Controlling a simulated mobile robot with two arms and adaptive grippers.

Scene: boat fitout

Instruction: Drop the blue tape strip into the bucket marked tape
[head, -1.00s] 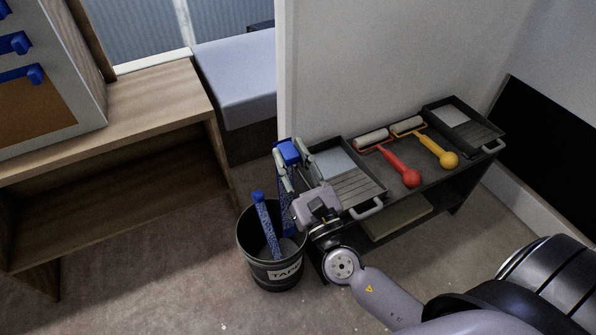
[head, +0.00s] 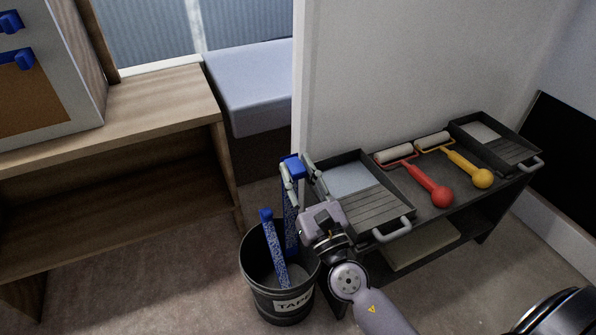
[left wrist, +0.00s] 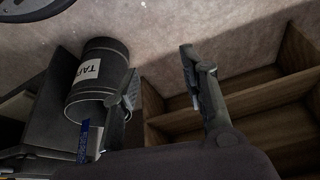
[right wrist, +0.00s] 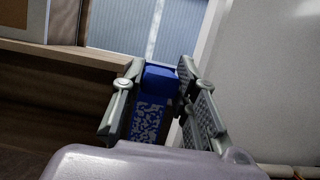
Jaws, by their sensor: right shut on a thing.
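My right gripper (head: 302,178) is shut on a blue tape strip (head: 291,222), gripped by its plain blue top end. The strip hangs down, its lower part over or inside the mouth of the bucket marked TAPE (head: 262,300); I cannot tell how deep its lower end is. In the right wrist view the strip (right wrist: 152,118) sits between the fingers. Another blue speckled strip (head: 275,250) leans upright inside the bucket, its top above the rim. My left gripper (left wrist: 165,90) shows only in the left wrist view, its fingers wide apart and nothing between them; the bucket (left wrist: 97,70) shows beyond.
A dark shelf cart (head: 400,222) beside the bucket holds two paint trays (head: 365,200), a red roller (head: 425,185) and a yellow roller (head: 462,165). A wooden bench (head: 160,110) stands left. More blue tape (head: 20,60) is on the panel at upper left.

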